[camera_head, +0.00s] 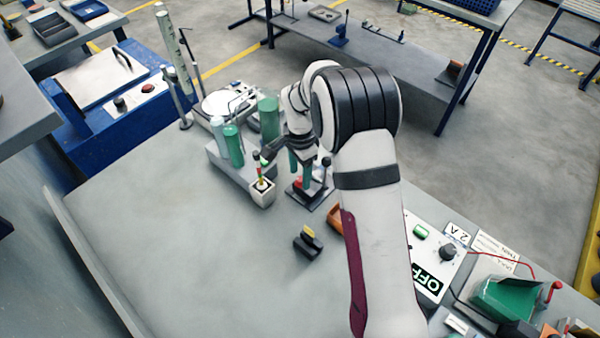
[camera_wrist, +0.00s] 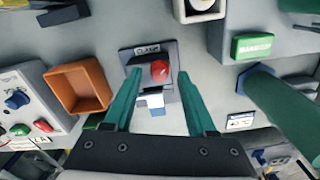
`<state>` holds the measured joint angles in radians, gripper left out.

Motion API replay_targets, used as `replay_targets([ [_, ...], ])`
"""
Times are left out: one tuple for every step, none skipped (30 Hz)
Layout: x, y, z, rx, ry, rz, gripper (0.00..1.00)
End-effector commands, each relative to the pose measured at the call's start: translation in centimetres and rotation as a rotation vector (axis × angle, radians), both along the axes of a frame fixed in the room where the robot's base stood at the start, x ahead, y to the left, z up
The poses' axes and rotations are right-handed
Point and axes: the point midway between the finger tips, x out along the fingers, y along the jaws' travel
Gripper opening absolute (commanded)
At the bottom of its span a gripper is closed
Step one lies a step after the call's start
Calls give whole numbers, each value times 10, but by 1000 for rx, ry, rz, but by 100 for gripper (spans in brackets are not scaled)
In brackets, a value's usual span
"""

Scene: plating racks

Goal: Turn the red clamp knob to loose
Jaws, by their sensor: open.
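The red clamp knob (camera_wrist: 160,71) sits on a dark plate labelled CLAMP (camera_wrist: 147,50) in the wrist view. In the head view, the knob (camera_head: 299,183) shows low on the small dark stand, partly hidden by my gripper. My gripper (camera_wrist: 160,74) is open, with one green finger on each side of the knob and a gap visible on both sides. I cannot tell the fingers' exact height above it. In the head view my gripper (camera_head: 300,165) points down over the clamp stand (camera_head: 312,198). No pointer or mark on the knob is readable.
An orange bin (camera_wrist: 78,85) and a control panel (camera_head: 432,255) marked OFF lie to the other side. The table's front left is clear.

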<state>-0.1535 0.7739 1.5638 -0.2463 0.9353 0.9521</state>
Motion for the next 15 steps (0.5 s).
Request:
replay_targets([
  [0,0,-4,0,2,0,56],
  [0,0,-6,0,2,0,56],
  [0,0,-8,0,1,0,56],
  [0,0,-9,1,1,0,56],
  [0,0,-10,1,1,0,56],
  [0,0,-10,1,-1,0,56],
  [0,0,-10,1,-1,0,56],
  [0,0,-10,1,-1,0,56],
  [0,0,-10,1,-1,0,56],
  [0,0,-10,1,-1,0,56],
  [0,0,-10,1,-1,0,56],
  [0,0,-10,0,0,0,53],
  [0,0,-10,0,0,0,48],
  [0,0,-10,0,0,0,42],
  [0,0,-10,0,0,0,35],
])
